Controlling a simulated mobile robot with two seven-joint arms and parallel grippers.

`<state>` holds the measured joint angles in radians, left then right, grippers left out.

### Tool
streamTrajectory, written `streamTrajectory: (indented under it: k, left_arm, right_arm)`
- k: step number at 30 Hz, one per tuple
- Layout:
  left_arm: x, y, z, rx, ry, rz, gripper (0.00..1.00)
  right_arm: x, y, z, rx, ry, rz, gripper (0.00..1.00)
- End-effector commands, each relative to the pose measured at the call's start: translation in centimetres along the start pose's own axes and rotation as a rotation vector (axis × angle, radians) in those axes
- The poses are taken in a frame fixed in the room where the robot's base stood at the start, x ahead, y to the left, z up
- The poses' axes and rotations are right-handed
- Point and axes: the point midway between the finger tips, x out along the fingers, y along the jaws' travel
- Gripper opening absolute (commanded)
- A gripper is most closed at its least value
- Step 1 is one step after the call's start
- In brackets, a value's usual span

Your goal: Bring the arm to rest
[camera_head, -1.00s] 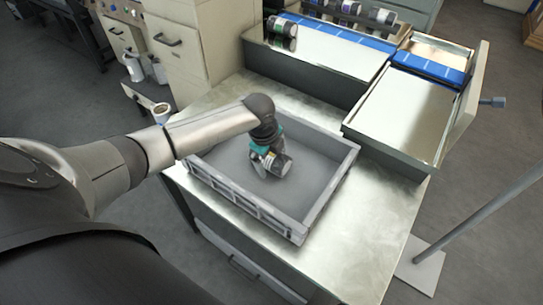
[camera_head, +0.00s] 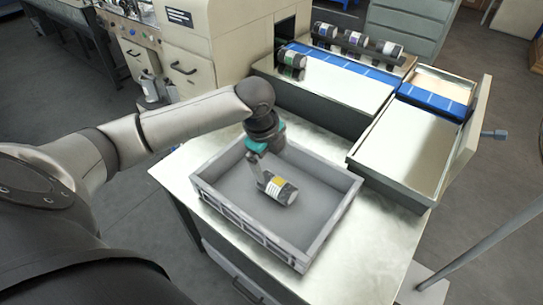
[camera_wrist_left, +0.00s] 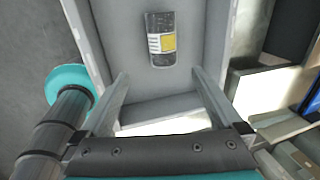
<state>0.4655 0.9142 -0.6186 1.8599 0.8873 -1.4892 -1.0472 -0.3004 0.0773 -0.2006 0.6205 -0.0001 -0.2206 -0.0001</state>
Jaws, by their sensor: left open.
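My left gripper (camera_head: 262,172) is open and points down over the grey crate (camera_head: 228,216). A dark roll with a white and yellow label (camera_head: 281,190) lies on its side on the crate floor, close to the fingertips in the head view. In the left wrist view the roll (camera_wrist_left: 161,40) lies beyond the open fingers (camera_wrist_left: 159,75), with nothing between them. Part of the crate floor behind my wrist is hidden. My right gripper is not in view.
The crate stands on a metal table (camera_head: 392,215). Behind it is a machine with a flat metal bed (camera_head: 335,78), blue strips and several dark rolls (camera_head: 352,38). A metal tray (camera_head: 408,148) is at the right. A grey pole (camera_head: 480,250) stands at the lower right.

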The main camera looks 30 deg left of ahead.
Motion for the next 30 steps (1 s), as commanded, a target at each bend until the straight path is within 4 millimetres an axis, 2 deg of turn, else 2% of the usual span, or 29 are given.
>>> streamTrajectory:
  k: [22,26,30]
  left_arm:
    - [0.0,0.2,-0.4,-0.004,0.005,0.0,1.0]
    - [1.1,1.5,-2.9,-0.046,0.034,-0.003,1.0]
    - [2.6,4.2,-7.5,-0.175,0.087,-0.016,1.0]
  right_arm:
    - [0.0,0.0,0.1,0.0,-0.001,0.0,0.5]
    - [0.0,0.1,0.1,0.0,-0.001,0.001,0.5]
    - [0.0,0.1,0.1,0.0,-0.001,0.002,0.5]
